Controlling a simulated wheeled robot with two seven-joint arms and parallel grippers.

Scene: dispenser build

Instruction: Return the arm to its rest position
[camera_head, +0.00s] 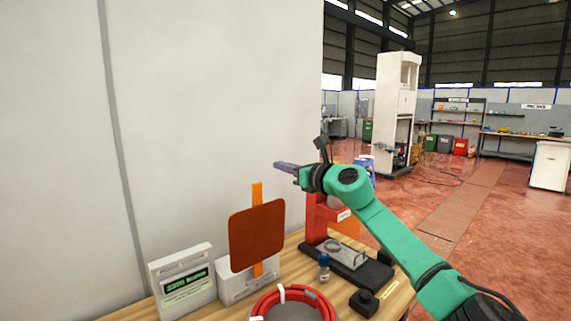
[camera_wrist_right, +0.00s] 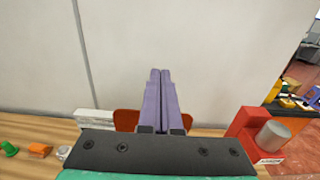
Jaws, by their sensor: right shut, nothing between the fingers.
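My right arm, green with black joints, reaches in from the lower right in the head view. Its purple-fingered right gripper (camera_head: 285,166) is raised above the table, near the white wall. In the right wrist view the two fingers of the right gripper (camera_wrist_right: 160,75) lie side by side, shut, with nothing between them. The left gripper is in neither view.
On the wooden table (camera_head: 395,300) stand a display box (camera_head: 183,280), a brown panel on an orange post (camera_head: 257,236), a coiled red hose (camera_head: 262,303), a small blue-capped bottle (camera_head: 324,268) and a red press-like stand (camera_head: 315,220). The workshop floor (camera_head: 500,220) lies open at right.

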